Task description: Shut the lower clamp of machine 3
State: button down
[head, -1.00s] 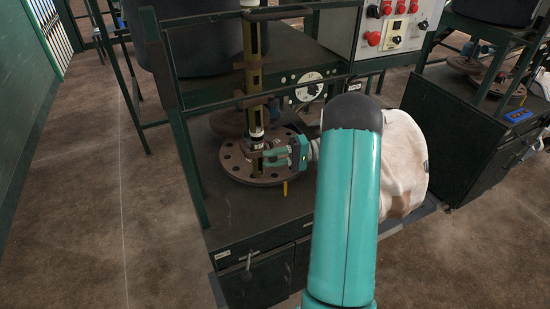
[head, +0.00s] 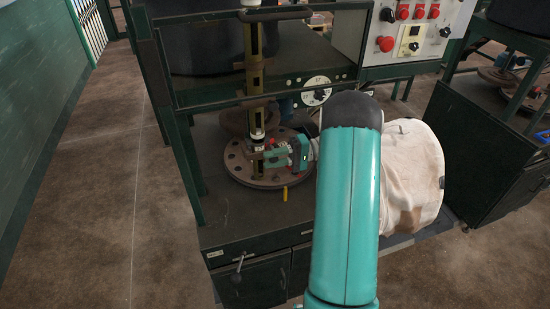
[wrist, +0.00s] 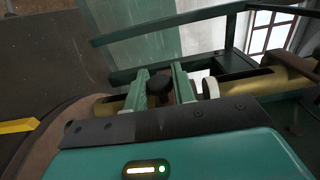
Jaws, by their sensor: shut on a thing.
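The lower clamp (head: 256,138) of the machine sits low on the upright brass-coloured column, just above the round bolted flange (head: 245,172). My gripper (head: 268,155) reaches in from the right at that clamp. In the wrist view my gripper (wrist: 160,80) has its two green fingers on either side of a dark rounded knob or handle end (wrist: 159,88), closed on it. The brass column (wrist: 262,90) runs across the wrist view behind the fingers. My arm and the fingers hide part of the clamp, so its exact position is unclear.
An upper clamp (head: 256,100) and green frame bars (head: 168,110) stand around the column. A yellow piece (head: 285,194) is at the cabinet's top near the flange. A control panel (head: 412,30) stands behind.

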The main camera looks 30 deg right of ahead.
jog(key=shift+d, duration=0.2)
dwell(0.5)
jog(key=c, duration=1.2)
grip_release()
jog(key=shift+a, duration=0.1)
jog(key=shift+o, duration=0.2)
jog(key=v, duration=0.7)
jog(key=shift+d, duration=0.25)
jog(key=shift+s, duration=0.1)
